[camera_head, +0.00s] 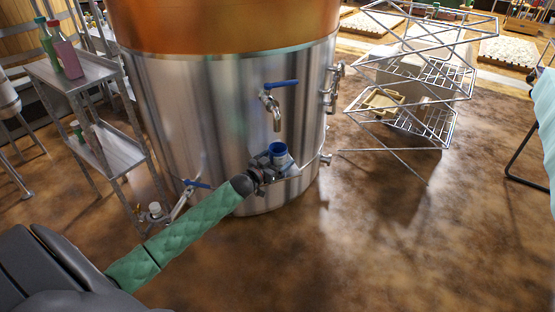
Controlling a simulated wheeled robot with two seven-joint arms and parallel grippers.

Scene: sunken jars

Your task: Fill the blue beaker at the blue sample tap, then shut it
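The blue beaker (278,149) is upright in front of the steel tank, below the spout of the sample tap (271,106). That tap has a blue lever (282,84) lying roughly level and pointing right. I see no stream between spout and beaker, and the inside of the beaker is too small to read. My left gripper (271,165) is at the beaker's lower part, its fingers against or around it. They are too small and overlapped to show whether they grip. A metal ledge (291,184) shows just below. My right gripper is not in view.
A second blue-levered tap (196,184) sits low on the tank (200,110), near my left forearm. A metal shelf rack (90,75) with bottles stands left. A wire rack (420,105) stands right. The brown floor at front right is clear.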

